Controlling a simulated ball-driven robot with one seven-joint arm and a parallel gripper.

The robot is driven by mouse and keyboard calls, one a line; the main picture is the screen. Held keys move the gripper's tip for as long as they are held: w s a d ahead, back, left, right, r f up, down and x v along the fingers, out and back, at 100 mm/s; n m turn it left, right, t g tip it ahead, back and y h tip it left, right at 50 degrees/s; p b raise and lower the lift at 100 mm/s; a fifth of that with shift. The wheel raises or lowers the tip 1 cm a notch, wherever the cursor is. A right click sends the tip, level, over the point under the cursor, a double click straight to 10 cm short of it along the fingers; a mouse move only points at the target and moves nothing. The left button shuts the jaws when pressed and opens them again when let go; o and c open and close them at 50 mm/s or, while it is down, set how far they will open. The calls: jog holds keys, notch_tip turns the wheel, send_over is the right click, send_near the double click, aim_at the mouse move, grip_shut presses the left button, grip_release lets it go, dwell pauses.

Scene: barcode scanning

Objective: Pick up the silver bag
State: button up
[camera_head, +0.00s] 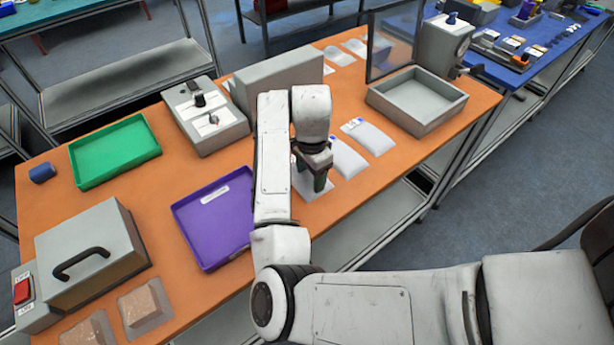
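Several flat pale silver bags lie on the orange table. One bag (347,158) lies just right of my gripper, and another (374,138) with a small blue-and-white label lies right of that one. A third bag (306,190) is directly below my gripper and partly hidden by it. My gripper (319,184) points down with its dark fingers at or just above this third bag. I cannot tell whether the fingers touch the bag or how far apart they are.
Around my arm are a purple tray (205,240), a green tray (115,152), a grey device (205,118), a grey bin (452,101) and a handled box (88,255). Two brown packs (145,306) lie at lower left. More pale bags (338,56) lie at the back. The table's front edge is near my gripper.

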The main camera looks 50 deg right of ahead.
jog(key=c, duration=0.7)
jog(key=shift+c, duration=0.3)
jog(key=shift+r, duration=0.15)
